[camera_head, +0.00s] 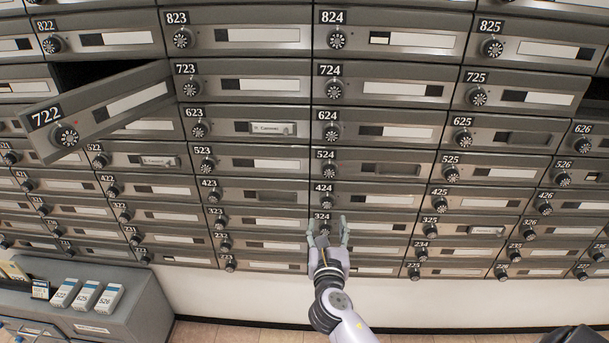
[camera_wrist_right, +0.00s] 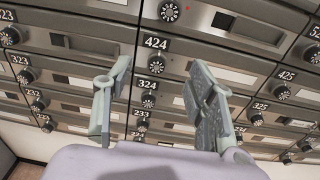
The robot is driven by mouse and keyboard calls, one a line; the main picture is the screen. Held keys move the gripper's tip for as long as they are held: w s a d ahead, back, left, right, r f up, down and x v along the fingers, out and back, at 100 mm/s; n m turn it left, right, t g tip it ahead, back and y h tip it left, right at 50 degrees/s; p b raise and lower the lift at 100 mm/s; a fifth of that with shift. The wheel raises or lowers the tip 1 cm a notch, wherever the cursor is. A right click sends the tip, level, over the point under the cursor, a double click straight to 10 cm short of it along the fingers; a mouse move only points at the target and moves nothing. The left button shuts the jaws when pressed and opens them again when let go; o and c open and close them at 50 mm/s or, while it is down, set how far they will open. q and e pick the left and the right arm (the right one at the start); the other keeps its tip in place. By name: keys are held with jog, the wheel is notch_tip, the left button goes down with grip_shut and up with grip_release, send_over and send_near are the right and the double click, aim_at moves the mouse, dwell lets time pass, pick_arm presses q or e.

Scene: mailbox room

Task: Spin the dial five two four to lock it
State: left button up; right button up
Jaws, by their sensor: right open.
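The mailbox door labelled 524 (camera_head: 350,167) is in the middle of the wall in the head view, shut flush with its row. Its round black dial (camera_head: 329,171) sits under the number label. In the right wrist view, a dial with a red dot beside it (camera_wrist_right: 169,11) sits above the 424 dial, at the top edge; its label is out of frame. My right gripper (camera_head: 327,224) is open and empty, below the 524 and 424 dials, in front of door 324. In the wrist view its fingers (camera_wrist_right: 160,75) stand apart on either side of the 424 and 324 dials. My left gripper is not in view.
Door 722 (camera_head: 105,105) hangs open at the upper left and sticks out from the wall. A grey cabinet (camera_head: 150,310) at the lower left carries several labelled boxes (camera_head: 86,295). The dial of 424 (camera_head: 326,201) lies just below 524. The wall in front of 524 is clear.

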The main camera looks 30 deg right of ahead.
notch_tip(320, 180, up, 3)
jog(key=p, duration=0.2)
send_near(329, 174)
jog(key=shift+h, duration=0.3)
jog(key=x, duration=0.9)
jog(key=shift+a+f, duration=0.1)
jog(key=shift+a, duration=0.05)
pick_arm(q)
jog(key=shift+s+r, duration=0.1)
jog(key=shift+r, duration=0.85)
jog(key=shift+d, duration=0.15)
pick_arm(e)
jog(key=shift+c, duration=0.3)
jog(key=shift+c, duration=1.4)
jog(key=c, duration=0.8)
